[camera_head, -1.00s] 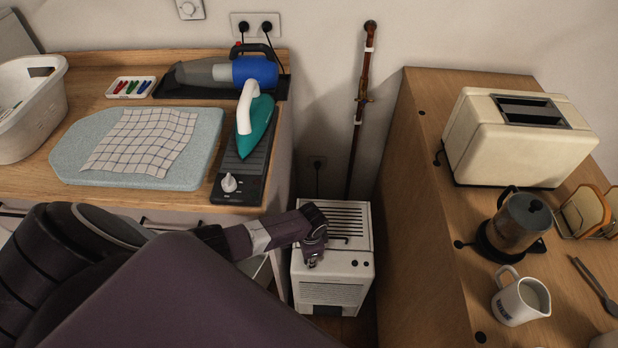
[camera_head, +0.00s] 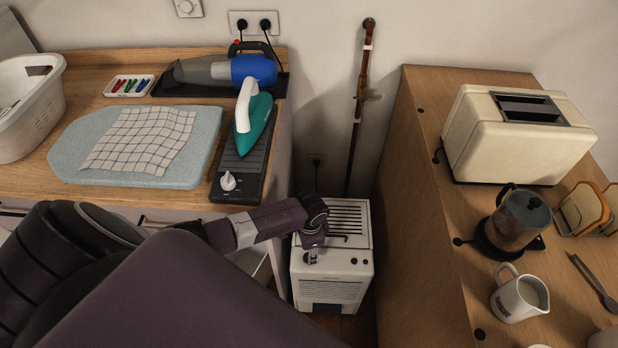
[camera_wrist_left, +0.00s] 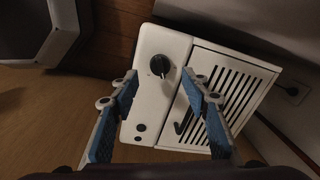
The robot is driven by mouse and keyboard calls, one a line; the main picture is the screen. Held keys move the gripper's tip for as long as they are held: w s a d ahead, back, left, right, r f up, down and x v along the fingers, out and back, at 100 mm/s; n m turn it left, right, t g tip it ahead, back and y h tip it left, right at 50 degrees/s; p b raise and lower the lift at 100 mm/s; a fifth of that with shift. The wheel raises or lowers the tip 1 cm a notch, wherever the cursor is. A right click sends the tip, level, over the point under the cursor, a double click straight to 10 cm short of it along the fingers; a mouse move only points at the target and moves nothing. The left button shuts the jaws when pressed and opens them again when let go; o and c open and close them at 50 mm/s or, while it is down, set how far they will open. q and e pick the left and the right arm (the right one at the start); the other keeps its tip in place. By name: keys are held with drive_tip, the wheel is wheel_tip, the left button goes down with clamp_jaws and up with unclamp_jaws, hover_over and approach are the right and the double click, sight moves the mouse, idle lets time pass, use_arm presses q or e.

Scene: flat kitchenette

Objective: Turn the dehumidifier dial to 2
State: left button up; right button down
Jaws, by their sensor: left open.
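The white dehumidifier (camera_head: 332,280) stands on the floor between the two counters. My left gripper (camera_head: 311,255) is over the left part of its top in the head view and hides the dial there. In the left wrist view, the dark round dial (camera_wrist_left: 160,65) sits on the white top panel beside the slatted vent. My left gripper also shows there (camera_wrist_left: 160,80), with its blue-padded fingers spread open and the dial between and slightly beyond the tips. No contact with the dial is visible. The dial's numbers are too small to read. My right gripper is not in view.
A wooden counter (camera_head: 430,200) with a toaster (camera_head: 520,135), coffee press and jug stands close on the right. The left worktop (camera_head: 100,75) holds an iron (camera_head: 253,120) and a handheld vacuum.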

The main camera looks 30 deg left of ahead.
use_arm(q)
wheel_tip(320, 180, up, 7)
drive_tip(key=shift+s+d+f, duration=0.2)
idle(0.5)
